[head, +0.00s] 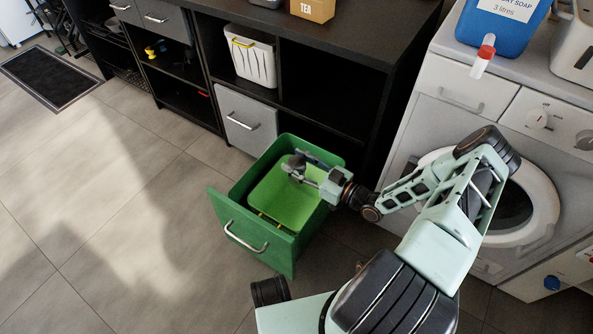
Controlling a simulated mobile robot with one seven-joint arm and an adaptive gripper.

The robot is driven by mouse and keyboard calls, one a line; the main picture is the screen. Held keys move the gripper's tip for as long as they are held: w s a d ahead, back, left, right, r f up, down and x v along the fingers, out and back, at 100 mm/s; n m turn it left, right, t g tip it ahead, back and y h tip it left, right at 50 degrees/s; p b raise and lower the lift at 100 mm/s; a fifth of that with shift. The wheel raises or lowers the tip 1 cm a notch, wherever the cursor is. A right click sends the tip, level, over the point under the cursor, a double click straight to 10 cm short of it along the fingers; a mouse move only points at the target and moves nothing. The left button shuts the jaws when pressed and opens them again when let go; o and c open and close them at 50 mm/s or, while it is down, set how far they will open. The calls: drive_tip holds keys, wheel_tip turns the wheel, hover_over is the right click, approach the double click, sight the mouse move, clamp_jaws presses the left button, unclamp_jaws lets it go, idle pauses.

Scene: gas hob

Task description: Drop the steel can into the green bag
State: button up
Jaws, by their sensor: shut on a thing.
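A light green open container with rounded corners, which looks like the green bag (279,206), lies inside a pulled-out green drawer. My gripper (294,167) is over the drawer, above the far part of the green bag. It is shut on a small grey thing, which fits the steel can (293,161). The fingers and the held thing are small and dark here, so the can's outline is unclear. I cannot tell how high it is above the bag.
The green drawer (243,233) stands out from a black shelf unit (335,87). A white washing machine (476,130) is at the right, with a blue soap container (494,27) on top. A white basket (251,62) sits on a shelf.

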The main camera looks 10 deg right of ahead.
drive_tip(key=shift+f+b, duration=1.9)
drive_tip(key=shift+f, duration=1.45)
drive_tip(key=o, duration=0.9)
drive_tip(key=v, duration=1.2)
